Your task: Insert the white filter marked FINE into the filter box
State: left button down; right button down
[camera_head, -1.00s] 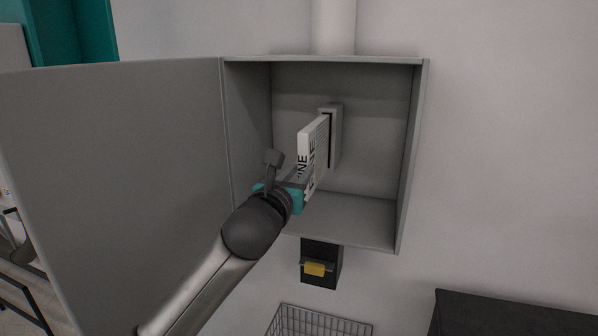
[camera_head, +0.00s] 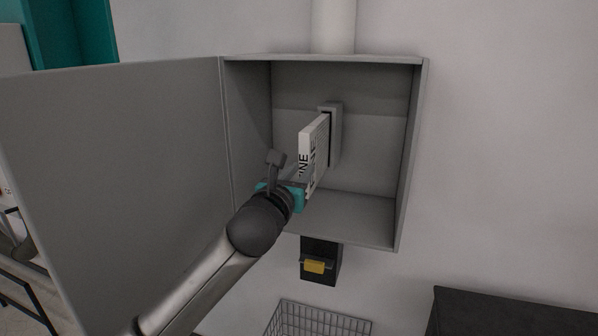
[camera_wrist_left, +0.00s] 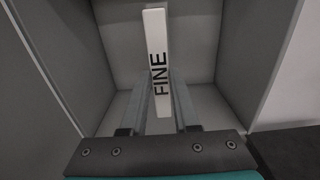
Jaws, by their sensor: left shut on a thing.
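The white filter (camera_head: 315,150) marked FINE stands upright inside the grey filter box (camera_head: 405,160), its far edge at the slotted holder (camera_head: 336,135) on the back wall. I cannot tell how deep it sits in the slot. My left gripper (camera_head: 303,186) is shut on the near, lower part of the filter. In the left wrist view the filter (camera_wrist_left: 156,45) shows its FINE edge between the two fingers (camera_wrist_left: 163,90). My right gripper is not in view.
The box door (camera_head: 120,180) hangs open on the left. Below the box are a black unit with a yellow part (camera_head: 314,267) and a wire basket (camera_head: 315,322). A white pipe (camera_head: 333,25) rises above. A dark cabinet (camera_head: 500,315) stands at lower right.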

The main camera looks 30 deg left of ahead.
pick_arm(q)
jog(key=shift+r, duration=0.1)
dwell(0.6)
jog(key=shift+p, duration=0.45)
jog(key=shift+p, duration=0.35)
jog(key=shift+w+a+p, duration=0.1)
jog(key=shift+w+p, duration=0.2)
jog(key=shift+w, duration=0.2)
dwell(0.7)
dwell(0.5)
jog(key=shift+p, duration=0.4)
